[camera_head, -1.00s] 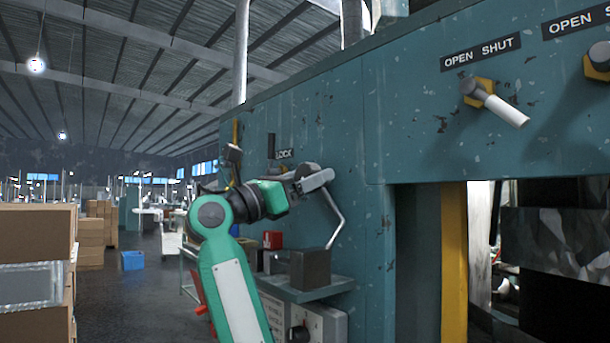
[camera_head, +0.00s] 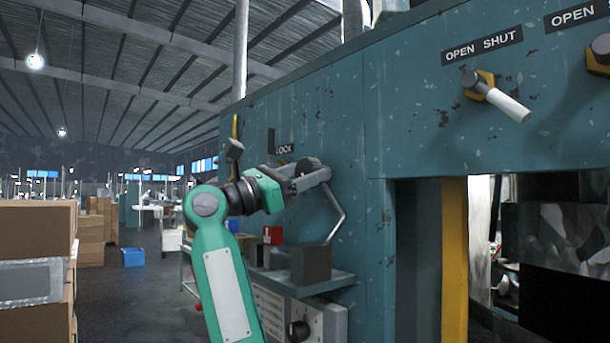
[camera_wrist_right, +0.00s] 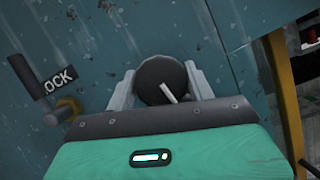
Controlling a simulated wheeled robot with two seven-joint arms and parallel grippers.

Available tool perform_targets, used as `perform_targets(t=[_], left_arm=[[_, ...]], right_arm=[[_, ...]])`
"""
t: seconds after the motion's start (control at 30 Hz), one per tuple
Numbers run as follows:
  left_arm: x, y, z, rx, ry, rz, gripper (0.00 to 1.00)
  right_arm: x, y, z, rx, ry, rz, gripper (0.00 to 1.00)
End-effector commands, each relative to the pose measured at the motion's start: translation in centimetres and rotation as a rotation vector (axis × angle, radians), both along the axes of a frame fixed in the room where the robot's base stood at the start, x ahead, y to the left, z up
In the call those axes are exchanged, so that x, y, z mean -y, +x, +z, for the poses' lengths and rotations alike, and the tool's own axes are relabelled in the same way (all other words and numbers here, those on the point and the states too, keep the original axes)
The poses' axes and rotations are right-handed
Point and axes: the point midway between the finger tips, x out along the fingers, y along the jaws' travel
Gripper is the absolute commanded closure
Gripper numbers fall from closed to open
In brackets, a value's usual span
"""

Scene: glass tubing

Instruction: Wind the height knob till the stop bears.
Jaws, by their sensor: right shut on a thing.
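The height knob appears as a dark round knob (camera_wrist_right: 152,78) in the right wrist view, with a pale bar-like mark on its face. It also shows in the head view (camera_head: 308,166), on the teal machine wall right of the LOCK label. My right gripper (camera_head: 312,178) is shut on the knob, with one grey finger on each side of it in the right wrist view. A thin bent pale rod (camera_head: 337,215) hangs below the knob, its lower end near a dark block (camera_head: 311,264). I cannot tell which part is the stop. My left gripper is out of view.
A lock lever (camera_wrist_right: 37,87) stands left of the knob. A shelf (camera_head: 335,286) juts out below and carries the dark block and a red box (camera_head: 272,235). An OPEN SHUT handle (camera_head: 497,95) is at upper right. Cardboard boxes (camera_head: 35,240) stand at left.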

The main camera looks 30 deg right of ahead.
Motion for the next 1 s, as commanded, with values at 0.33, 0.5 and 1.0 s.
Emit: perform_targets(t=[0.33,0.5,1.0], left_arm=[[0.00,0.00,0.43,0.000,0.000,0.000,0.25],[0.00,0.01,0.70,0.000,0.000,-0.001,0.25],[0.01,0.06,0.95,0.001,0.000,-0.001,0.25]], right_arm=[[-0.08,-0.02,0.16,0.271,0.023,0.001,0.69],[-0.06,-0.03,0.12,0.370,0.031,-0.001,0.69],[-0.05,-0.06,-0.01,0.477,0.039,-0.002,0.69]])
